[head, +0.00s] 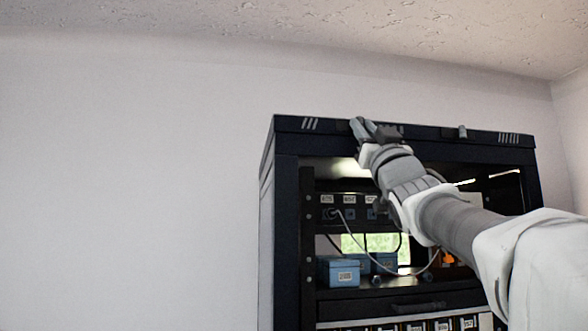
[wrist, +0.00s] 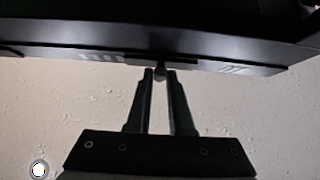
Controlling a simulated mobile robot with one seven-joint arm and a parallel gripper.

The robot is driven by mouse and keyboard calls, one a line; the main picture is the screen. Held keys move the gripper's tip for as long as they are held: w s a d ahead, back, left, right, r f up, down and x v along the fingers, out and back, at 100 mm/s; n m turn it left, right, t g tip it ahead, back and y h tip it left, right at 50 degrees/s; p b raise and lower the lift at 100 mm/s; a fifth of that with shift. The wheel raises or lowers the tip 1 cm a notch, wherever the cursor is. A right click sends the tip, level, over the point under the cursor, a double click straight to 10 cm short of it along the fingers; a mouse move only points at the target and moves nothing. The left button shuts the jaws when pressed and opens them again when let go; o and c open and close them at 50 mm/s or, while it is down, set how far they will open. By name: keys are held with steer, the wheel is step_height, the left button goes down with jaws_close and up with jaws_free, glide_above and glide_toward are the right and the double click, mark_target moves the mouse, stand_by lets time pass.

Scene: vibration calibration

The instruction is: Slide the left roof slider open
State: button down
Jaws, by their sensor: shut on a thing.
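A black rack cabinet (head: 285,124) stands right of centre in the head view, with a roof front edge carrying slots and sliders. My gripper (head: 361,128) reaches up to the left part of this edge and mostly hides the left roof slider there. In the wrist view, my gripper (wrist: 161,78) has its two fingertips close together on the small knob of the left roof slider (wrist: 160,70). The knob sits between the tips, below the dark roof edge in that picture. The right roof slider's knob (head: 462,131) stands on the same edge, apart from my gripper.
Slot groups show at the left end (head: 310,124) and right end (head: 509,138) of the roof edge. Inside the cabinet are a blue box (head: 338,272), cables and a drawer (head: 418,307). The ceiling (head: 300,25) is above; the wall left of the cabinet is bare.

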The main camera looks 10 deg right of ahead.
steer(key=shift+a, duration=0.15)
steer(key=c, duration=0.8)
jaws_free()
steer(key=shift+a, duration=0.2)
steer(key=shift+d, duration=0.15)
steer(key=b+v, duration=0.7)
steer(key=v, duration=1)
steer(key=shift+s+f, duration=0.2)
